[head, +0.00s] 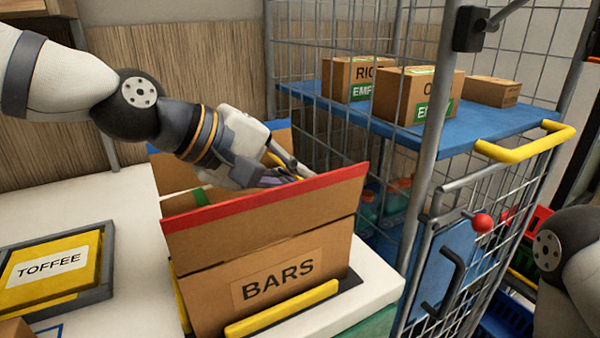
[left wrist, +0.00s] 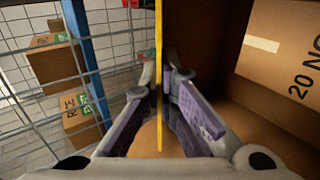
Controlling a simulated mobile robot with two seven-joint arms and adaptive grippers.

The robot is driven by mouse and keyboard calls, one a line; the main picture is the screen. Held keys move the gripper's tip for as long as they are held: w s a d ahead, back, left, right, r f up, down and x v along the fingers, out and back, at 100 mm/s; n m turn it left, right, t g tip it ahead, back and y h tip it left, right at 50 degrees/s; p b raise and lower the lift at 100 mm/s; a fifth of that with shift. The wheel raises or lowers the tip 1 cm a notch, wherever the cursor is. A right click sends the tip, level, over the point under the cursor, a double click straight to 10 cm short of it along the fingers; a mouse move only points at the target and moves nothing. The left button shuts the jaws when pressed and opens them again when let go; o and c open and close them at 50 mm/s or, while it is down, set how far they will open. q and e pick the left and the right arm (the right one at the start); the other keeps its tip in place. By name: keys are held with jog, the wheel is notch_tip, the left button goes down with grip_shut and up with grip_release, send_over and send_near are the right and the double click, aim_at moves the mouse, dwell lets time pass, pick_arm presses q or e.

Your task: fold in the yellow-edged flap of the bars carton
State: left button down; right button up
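The bars carton (head: 215,285) stands on a white table, its red-edged flap (head: 265,215) raised and tilted outward at the front. A blue-edged flap is raised at the back, and a green edge shows at the left. The yellow-edged flap (left wrist: 158,40) stands up at the carton's right side, seen edge-on in the left wrist view; in the head view my gripper and the red-edged flap mostly hide it. My left gripper (left wrist: 160,75) has a finger on each side of this flap, tips close against it, and looks shut on it. My right gripper is out of view.
A wire cage cart (head: 425,200) stands close to the carton's right, with small cartons on its blue shelf (head: 375,125) and a yellow handle (head: 525,143). A toffee box (head: 75,268) sits in a dark tray at the left. White tabletop between tray and carton is clear.

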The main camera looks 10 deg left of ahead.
aim_at(293, 175)
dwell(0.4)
pick_arm(q)
jog(key=c, duration=1.9)
grip_release()
jog(key=shift+a, duration=0.1)
jog(key=v, duration=0.6)
jog(key=shift+s, duration=0.3)
jog(key=shift+s+a+r, duration=0.15)
jog(key=shift+a+r, duration=0.25)
jog(key=shift+a, duration=0.1)
